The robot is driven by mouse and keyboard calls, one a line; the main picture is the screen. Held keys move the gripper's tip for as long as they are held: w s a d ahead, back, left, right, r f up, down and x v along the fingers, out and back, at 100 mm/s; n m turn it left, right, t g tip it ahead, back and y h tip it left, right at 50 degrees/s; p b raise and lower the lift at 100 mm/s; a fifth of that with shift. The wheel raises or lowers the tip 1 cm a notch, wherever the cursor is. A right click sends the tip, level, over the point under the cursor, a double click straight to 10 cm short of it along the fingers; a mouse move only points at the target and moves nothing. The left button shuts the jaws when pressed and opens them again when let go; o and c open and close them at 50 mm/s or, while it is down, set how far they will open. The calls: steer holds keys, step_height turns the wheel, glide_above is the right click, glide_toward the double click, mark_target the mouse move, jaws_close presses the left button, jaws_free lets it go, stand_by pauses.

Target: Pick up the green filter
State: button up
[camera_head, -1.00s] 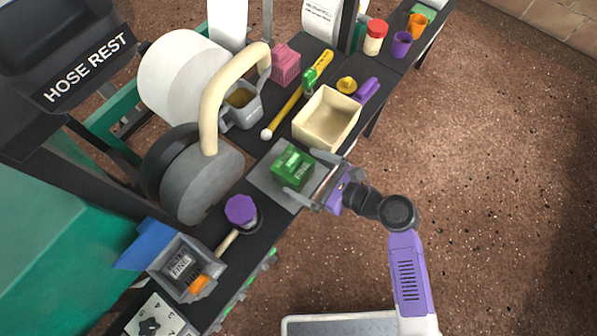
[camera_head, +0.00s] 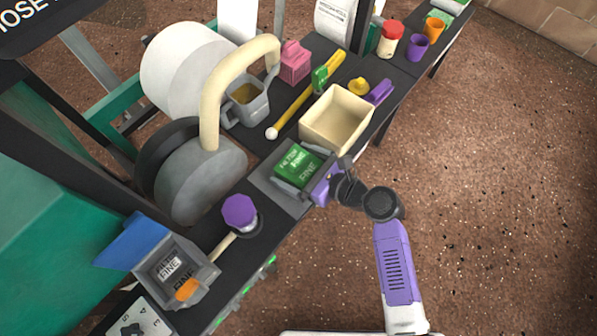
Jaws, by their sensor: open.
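The green filter (camera_head: 297,163) is a small green block with lettering on its top. The jaws are open. The far finger is partly hidden, and I cannot tell whether either finger touches the filter.
A cream open box (camera_head: 336,119) stands just behind the plate. A purple-headed tool (camera_head: 239,212) stands to the left. A grey holder (camera_head: 172,268) with a "FINE" label is at the lower left. A large cream hose (camera_head: 212,95) arches behind. The floor at right is clear.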

steer(key=shift+x, duration=1)
steer(key=c, duration=1.4)
